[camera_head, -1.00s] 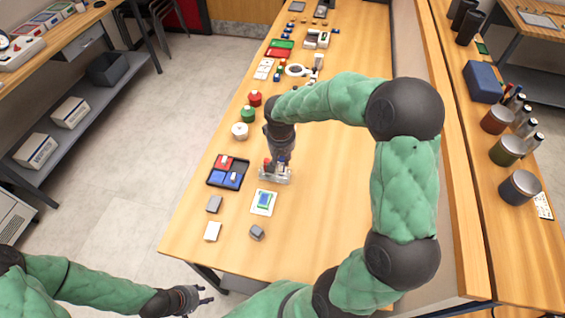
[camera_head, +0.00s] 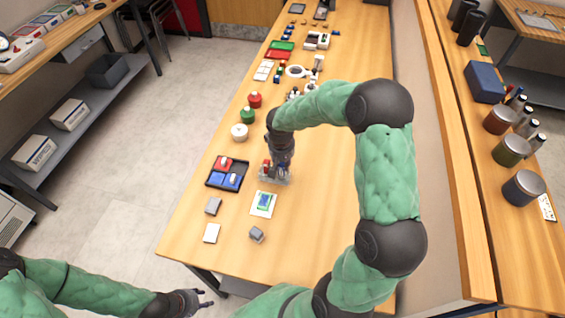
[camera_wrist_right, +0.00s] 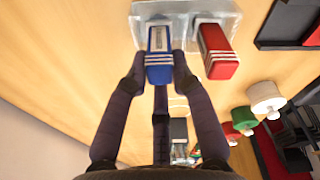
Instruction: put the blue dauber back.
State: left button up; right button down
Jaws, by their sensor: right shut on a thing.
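The blue dauber (camera_wrist_right: 159,58) is between the fingertips of my right gripper (camera_wrist_right: 158,66), which is shut on it. Its far end is at the clear holder (camera_wrist_right: 185,12), beside the red dauber (camera_wrist_right: 217,52) in the same holder; I cannot tell if it is fully seated. In the head view my right gripper (camera_head: 281,171) is low over the clear holder (camera_head: 264,180) and hides the blue dauber; the red dauber (camera_head: 266,166) shows left of it. My left gripper (camera_head: 203,299) is open and empty, off the table's near-left edge.
A dark tray (camera_head: 211,181) with red and blue pads lies left of the holder. A printed card (camera_head: 263,204), a grey block (camera_head: 257,234) and small pale pads are nearer. White, green and red round-topped pieces (camera_head: 248,115) stand farther back. The table right of my arm is clear.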

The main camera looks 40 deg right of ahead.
jog(key=shift+f, duration=0.2)
jog(key=c, duration=1.1)
grip_release()
jog(key=shift+o, duration=0.2)
jog(key=shift+r, duration=0.2)
jog(key=shift+r, duration=0.35)
notch_tip(320, 180, up, 11)
jog(key=s+a+p, duration=0.1)
jog(key=p, duration=0.1)
jog(key=shift+r, duration=0.15)
jog(key=shift+a, duration=0.1)
